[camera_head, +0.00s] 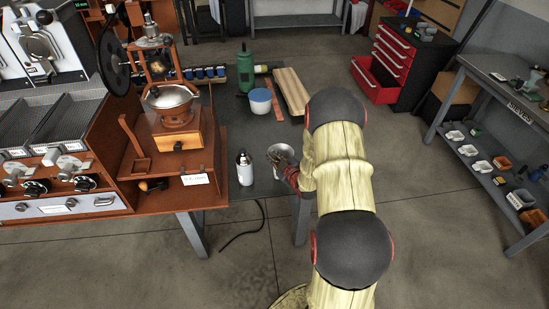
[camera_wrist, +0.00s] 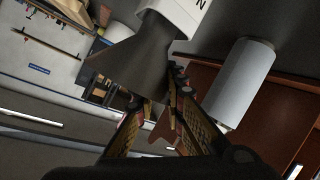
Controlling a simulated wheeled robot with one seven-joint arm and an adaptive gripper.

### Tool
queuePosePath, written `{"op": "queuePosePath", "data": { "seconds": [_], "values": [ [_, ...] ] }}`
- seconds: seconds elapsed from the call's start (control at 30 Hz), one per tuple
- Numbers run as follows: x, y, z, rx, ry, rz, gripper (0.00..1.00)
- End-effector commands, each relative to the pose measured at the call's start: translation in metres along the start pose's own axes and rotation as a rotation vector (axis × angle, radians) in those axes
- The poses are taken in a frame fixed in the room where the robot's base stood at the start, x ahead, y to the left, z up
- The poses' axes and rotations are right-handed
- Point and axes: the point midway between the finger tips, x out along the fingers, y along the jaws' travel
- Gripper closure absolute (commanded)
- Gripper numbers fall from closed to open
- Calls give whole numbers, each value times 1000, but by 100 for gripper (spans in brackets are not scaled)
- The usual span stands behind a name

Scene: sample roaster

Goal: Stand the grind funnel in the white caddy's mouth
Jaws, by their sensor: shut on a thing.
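The grey grind funnel (camera_wrist: 137,62) shows in the wrist view with its wide end toward my fingers. Its narrow end meets the white caddy (camera_wrist: 182,12), which has a dark letter on its side. I cannot tell whether the spout is inside the mouth or just in front of it. My gripper (camera_wrist: 157,90) is shut on the funnel near its wide rim; the exact contact is dark. In the head view the funnel (camera_head: 280,152) faces up at the table's front edge, beside my gripper (camera_head: 290,174). It mostly hides the caddy there.
A white canister (camera_head: 245,170) with a dark top stands just left of the funnel; a white cylinder (camera_wrist: 240,82) also shows in the wrist view. The wooden grinder stand (camera_head: 180,140) is further left. Behind are a blue-lidded tub (camera_head: 260,101), green bottle (camera_head: 245,70) and wooden block (camera_head: 291,91).

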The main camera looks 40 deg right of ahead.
Motion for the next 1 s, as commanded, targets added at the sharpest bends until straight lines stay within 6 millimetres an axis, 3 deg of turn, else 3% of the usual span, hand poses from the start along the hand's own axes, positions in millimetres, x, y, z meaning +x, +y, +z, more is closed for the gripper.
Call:
{"op": "queuePosePath", "data": {
  "seconds": [0.97, 1.0],
  "values": [
    [10, -14, 22, 0, 0, 0, 100],
    [10, -14, 22, 0, 0, 0, 88]
  ]
}}
